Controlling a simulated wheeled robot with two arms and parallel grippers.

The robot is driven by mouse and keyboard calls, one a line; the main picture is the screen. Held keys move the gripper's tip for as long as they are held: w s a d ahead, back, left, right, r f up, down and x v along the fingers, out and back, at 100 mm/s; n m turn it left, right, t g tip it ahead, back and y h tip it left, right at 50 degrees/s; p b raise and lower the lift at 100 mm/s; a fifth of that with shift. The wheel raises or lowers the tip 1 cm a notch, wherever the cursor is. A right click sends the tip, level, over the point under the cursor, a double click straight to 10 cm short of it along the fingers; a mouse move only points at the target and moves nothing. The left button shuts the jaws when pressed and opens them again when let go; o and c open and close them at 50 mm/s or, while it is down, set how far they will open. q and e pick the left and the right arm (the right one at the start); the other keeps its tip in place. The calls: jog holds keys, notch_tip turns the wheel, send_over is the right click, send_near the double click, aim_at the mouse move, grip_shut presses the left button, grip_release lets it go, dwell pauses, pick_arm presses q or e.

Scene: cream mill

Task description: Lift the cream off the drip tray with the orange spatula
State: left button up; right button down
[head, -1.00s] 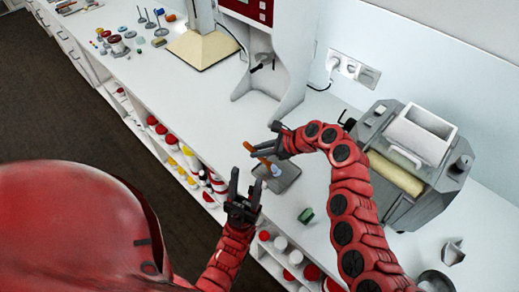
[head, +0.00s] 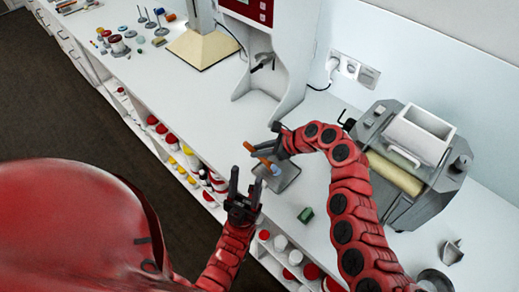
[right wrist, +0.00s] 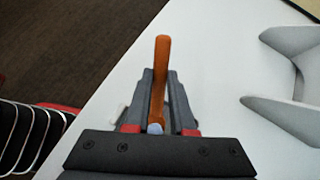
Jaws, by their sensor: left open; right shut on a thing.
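The orange spatula (head: 263,150) is held in my right gripper (head: 279,140), which is shut on it. In the right wrist view the spatula's orange handle (right wrist: 163,70) stands up between the fingers, with a pale bluish part at its lower end. In the head view this pale end shows over the grey drip tray (head: 290,182); I cannot tell whether it touches the tray. The cream cannot be told apart from the pale end. My left gripper (head: 246,180) is open and empty, in front and to the left of the tray.
A grey roller machine (head: 425,170) stands at the right, and a white cabinet (head: 283,60) stands behind. Shelves with bottles (head: 190,160) lie under the counter's front edge.

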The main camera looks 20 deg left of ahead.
dwell(0.5)
notch_tip(320, 180, up, 6)
jog(key=p, duration=0.6)
dwell(0.5)
